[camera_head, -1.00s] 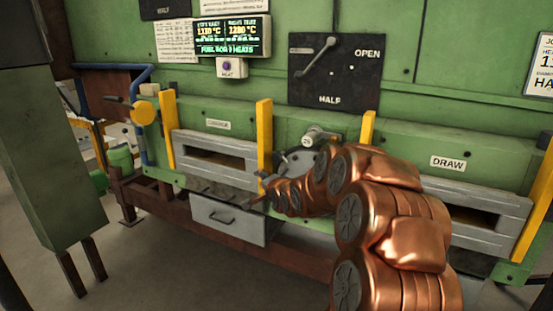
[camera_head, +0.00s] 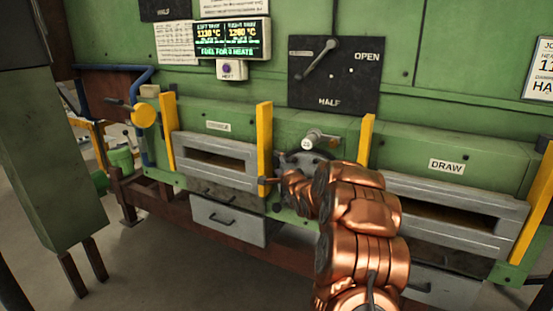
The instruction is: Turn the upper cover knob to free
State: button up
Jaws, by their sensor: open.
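A grey knob (camera_head: 313,138) with a small pale label sticks out at the top of a dark round cover (camera_head: 293,160) on the green furnace front, between two yellow posts. I take it to be the upper cover knob. My copper arm reaches up from the lower right and hides the lower right part of the cover. The end of my arm, with my gripper (camera_head: 277,182), is small and partly hidden, just below and left of the knob, in front of the cover. It appears apart from the knob and holds nothing that I can see.
The grey slotted charge door (camera_head: 213,160) is left of the cover and the draw door (camera_head: 450,205) is right. Yellow posts (camera_head: 265,148) and (camera_head: 366,140) flank the cover. A lever panel (camera_head: 350,85) and lit display (camera_head: 232,38) are above. A grey drawer (camera_head: 228,221) is below.

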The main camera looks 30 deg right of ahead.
jog(key=shift+x, duration=0.85)
jog(key=shift+w+d+p, duration=0.15)
jog(key=shift+w+p, duration=0.2)
jog(key=shift+w, duration=0.3)
jog(key=shift+c, duration=0.2)
jog(key=c, duration=1.1)
